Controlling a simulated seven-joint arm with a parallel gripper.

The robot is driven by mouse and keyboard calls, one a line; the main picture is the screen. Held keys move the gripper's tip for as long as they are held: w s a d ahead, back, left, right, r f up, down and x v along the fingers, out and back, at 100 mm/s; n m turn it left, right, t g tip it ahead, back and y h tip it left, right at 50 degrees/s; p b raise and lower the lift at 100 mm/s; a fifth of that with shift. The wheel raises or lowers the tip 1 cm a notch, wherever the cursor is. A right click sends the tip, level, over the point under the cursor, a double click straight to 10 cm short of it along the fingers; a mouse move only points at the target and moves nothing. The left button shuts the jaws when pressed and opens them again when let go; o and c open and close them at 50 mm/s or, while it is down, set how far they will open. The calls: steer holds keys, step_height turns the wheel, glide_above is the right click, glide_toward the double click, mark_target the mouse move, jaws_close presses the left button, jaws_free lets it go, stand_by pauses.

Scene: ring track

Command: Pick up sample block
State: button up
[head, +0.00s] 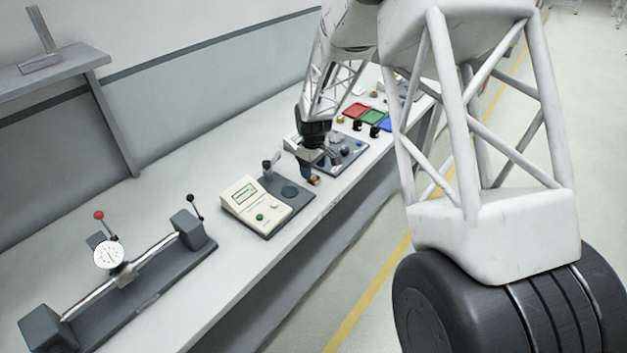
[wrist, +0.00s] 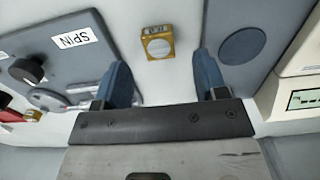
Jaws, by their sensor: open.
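A small yellow block (wrist: 157,43) with a pale round face and a dark label lies on the white bench top in the wrist view. I take it as the sample block. It also shows in the head view (head: 315,181) as a small orange-yellow patch beside my gripper. My gripper (wrist: 163,78) is open and empty, its two blue fingers wide apart. The block is beyond the fingertips in the picture, roughly centred between them, with no finger seen touching it. In the head view my gripper (head: 307,172) points down over the bench near its front edge.
A dark plate labelled SPIN (wrist: 60,50) with knobs lies left of the block. A dark base with a round disc (wrist: 240,45) and a cream instrument (head: 255,203) stand on the other side. Coloured trays (head: 372,117) lie farther along. White bench is bare around the block.

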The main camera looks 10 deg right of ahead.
mark_target(313, 177)
steer(key=shift+f, duration=2)
steer(key=c, duration=1.1)
